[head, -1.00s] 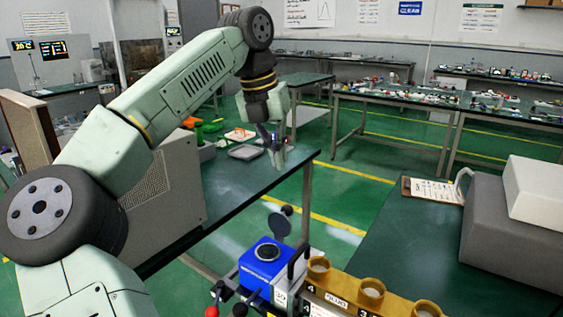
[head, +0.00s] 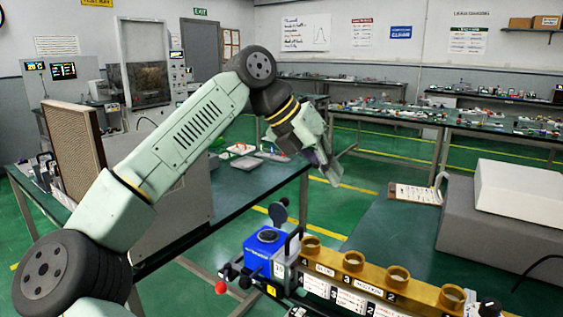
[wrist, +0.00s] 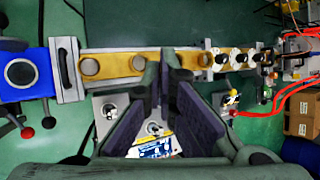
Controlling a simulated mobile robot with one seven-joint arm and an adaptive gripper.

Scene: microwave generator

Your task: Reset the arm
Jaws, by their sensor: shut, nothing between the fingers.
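My arm reaches up from the lower left of the head view, bends at a high elbow, and ends in my gripper (head: 326,164), which hangs over the gap beside the left table. In the wrist view my gripper (wrist: 163,80) shows two dark fingers with their tips close together. They are shut with nothing between them. Below the fingers in the wrist view lies the yellow rail (wrist: 120,65) with round rings. The same yellow rail (head: 425,291) runs along the lower right of the head view, apart from my gripper.
A blue box (head: 262,250) stands at the rail's left end. A green table (head: 240,190) holds a large panelled box at left. Another table (head: 385,222) at right carries a grey box (head: 480,225) and a clipboard (head: 414,193). Green floor lies open between the tables.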

